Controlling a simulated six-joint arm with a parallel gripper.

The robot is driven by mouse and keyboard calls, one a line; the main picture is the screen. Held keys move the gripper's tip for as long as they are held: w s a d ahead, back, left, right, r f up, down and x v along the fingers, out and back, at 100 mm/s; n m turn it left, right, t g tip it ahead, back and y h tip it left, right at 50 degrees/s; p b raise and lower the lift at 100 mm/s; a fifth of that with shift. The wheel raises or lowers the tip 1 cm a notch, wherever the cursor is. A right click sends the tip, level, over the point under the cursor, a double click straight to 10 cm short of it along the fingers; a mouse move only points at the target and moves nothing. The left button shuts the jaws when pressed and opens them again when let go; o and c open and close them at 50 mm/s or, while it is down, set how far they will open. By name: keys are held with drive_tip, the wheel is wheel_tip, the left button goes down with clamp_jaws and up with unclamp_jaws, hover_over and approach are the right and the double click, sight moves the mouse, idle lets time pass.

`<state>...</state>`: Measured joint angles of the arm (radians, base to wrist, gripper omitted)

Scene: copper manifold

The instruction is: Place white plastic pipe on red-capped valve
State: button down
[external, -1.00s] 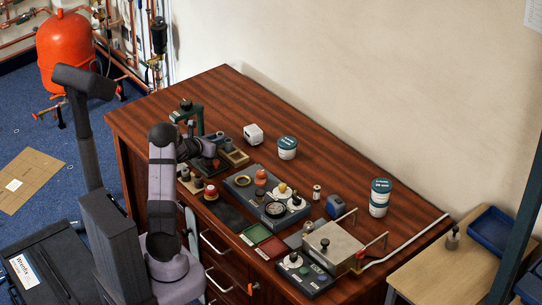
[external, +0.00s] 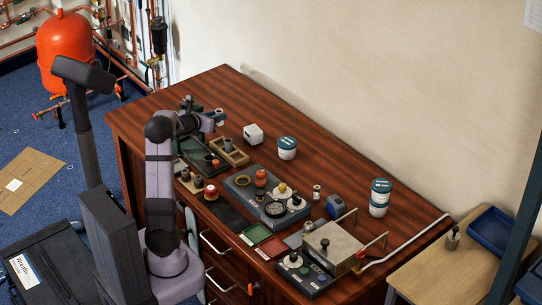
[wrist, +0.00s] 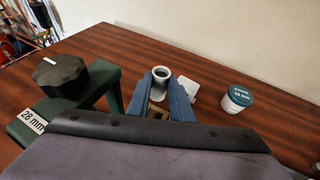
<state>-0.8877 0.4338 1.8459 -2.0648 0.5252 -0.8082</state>
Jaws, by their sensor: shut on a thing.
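In the wrist view, my gripper (wrist: 165,92) has its blue fingers shut on a short pale tube with a dark open end, which looks like the white plastic pipe (wrist: 161,73). In the external view, my gripper (external: 217,116) is raised near the back left of the bench; the pipe is too small to make out there. A red-capped part (external: 210,190) stands at the bench's front left. An orange-red capped part (external: 260,175) stands on the grey panel (external: 236,187). I cannot tell for certain which is the red-capped valve.
A green stand with a black knob (wrist: 61,74) is close on the left in the wrist view. A wooden holder (external: 236,155), a dark green tray (external: 193,150), a white box (external: 253,134) and two tubs (external: 287,148) (external: 380,198) stand on the bench. The back right is mostly clear.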

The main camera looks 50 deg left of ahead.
drive_tip(key=s+p, duration=0.1)
wheel_tip(320, 180, up, 6)
drive_tip(key=f+m+h+p, duration=0.1)
drive_tip(key=m+h+p, duration=0.85)
drive_tip(key=p, duration=0.65)
hover_over(211, 193)
drive_tip(key=a, duration=0.2)
drive_tip(key=shift+n+h, duration=0.25)
drive_tip(key=shift+n, duration=0.1)
drive_tip(key=shift+s+a+f, duration=0.1)
drive_tip(key=shift+s+f, duration=0.1)
drive_tip(key=shift+f, duration=1.2)
drive_tip(key=shift+s+a+f, duration=0.1)
drive_tip(key=shift+s+f, duration=0.1)
drive_tip(key=shift+f, duration=1.15)
drive_tip(key=shift+f, duration=2.05)
drive_tip(key=shift+f, duration=0.15)
drive_tip(key=c, duration=1.6)
unclamp_jaws()
